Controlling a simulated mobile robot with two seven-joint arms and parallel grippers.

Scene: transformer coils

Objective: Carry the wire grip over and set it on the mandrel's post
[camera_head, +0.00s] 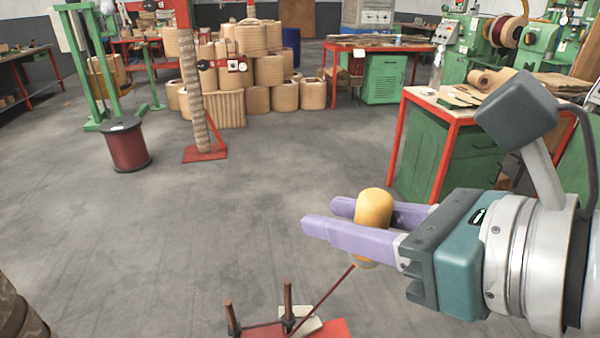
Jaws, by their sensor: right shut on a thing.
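My right gripper (350,222) has pale purple fingers and comes in from the right. It is shut on the wire grip (374,209), a rounded yellow-orange piece that stands up between the fingers; its lower part is mostly hidden by the near finger. A low stand with brown upright posts (287,298) and a red base (328,329) is at the bottom edge, below and left of the gripper, and seems to be the mandrel. A thin dark red rod (322,298) slants from below the grip to the stand; I cannot tell whether it touches the grip. My left gripper is out of view.
A green cabinet with a red-framed top (447,102) stands beyond my right arm. A dark red spool (128,148) and a rope-wrapped column (192,90) on a red foot stand at left. Stacked tan coils (268,70) are at the back. The middle floor is clear.

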